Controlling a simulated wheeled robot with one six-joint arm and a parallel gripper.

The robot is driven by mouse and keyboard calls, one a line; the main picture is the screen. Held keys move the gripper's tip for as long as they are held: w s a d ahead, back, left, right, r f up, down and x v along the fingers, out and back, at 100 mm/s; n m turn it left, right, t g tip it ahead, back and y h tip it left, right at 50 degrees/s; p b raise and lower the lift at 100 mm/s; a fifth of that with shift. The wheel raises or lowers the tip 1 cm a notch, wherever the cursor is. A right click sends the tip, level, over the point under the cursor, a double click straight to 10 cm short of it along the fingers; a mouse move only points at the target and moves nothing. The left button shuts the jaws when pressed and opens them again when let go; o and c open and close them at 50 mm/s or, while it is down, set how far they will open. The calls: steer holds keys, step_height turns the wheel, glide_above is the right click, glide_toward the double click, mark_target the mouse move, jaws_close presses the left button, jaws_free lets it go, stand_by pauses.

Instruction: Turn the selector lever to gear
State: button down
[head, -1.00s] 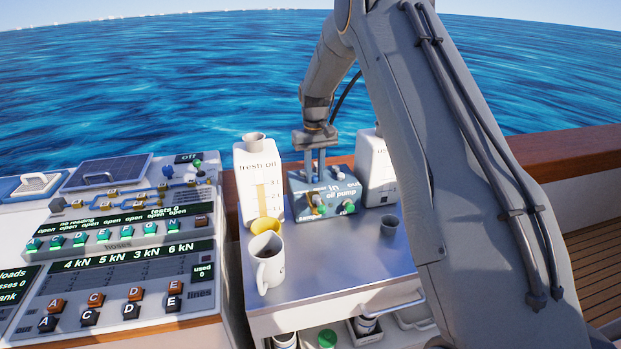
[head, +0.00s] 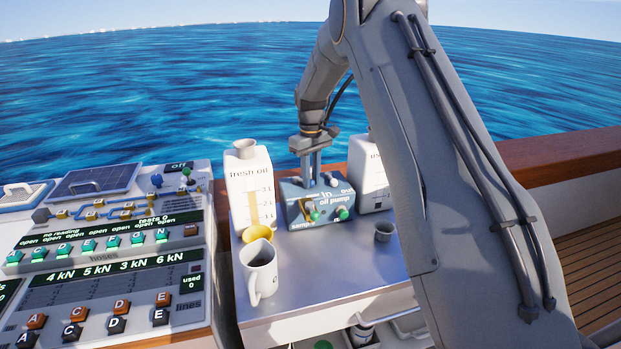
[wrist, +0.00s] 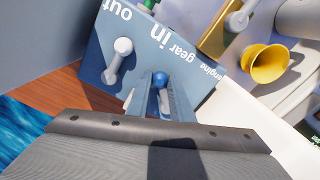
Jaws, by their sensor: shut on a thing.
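The blue-grey oil pump box (head: 300,212) stands at the back of the metal-topped cabinet. In the wrist view its top (wrist: 185,45) carries the words "out", "in", "gear" and "engine". The selector lever has a blue ball knob (wrist: 160,79), seen between my gripper's fingers, just below the words "gear" and "in". My gripper (head: 312,180) points down onto the top of the box; in the wrist view my gripper (wrist: 160,90) is shut on the selector lever. A second, grey-knobbed lever (wrist: 121,52) sits beside it near "out". The lower part of the selector lever is hidden.
A fresh oil can (head: 248,185) stands left of the pump, a used oil can (head: 366,175) right of it. A yellow funnel (head: 257,233), a white mug (head: 261,270) and a small grey cup (head: 384,232) stand in front. A control panel (head: 110,250) fills the left.

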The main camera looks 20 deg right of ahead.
steer(key=c, duration=1.6)
jaws_free()
steer(key=shift+o, duration=0.2)
steer(key=shift+r, duration=0.15)
step_height(320, 180, up, 8)
steer(key=shift+f+b, duration=0.2)
steer(key=shift+b, duration=0.95)
steer(key=s+a+f+m, duration=0.1)
steer(key=s+f, duration=0.1)
steer(key=s, duration=1)
steer(key=s+a+f+m, duration=0.1)
steer(key=s+f+m, duration=0.1)
steer(key=s, duration=1.1)
steer(key=s+a+f+m+t, duration=0.1)
steer(key=s+a+f, duration=0.1)
steer(key=s, duration=1)
steer(key=shift+s+f+m, duration=0.15)
steer(key=shift+f+m, duration=0.15)
steer(key=shift+f, duration=0.2)
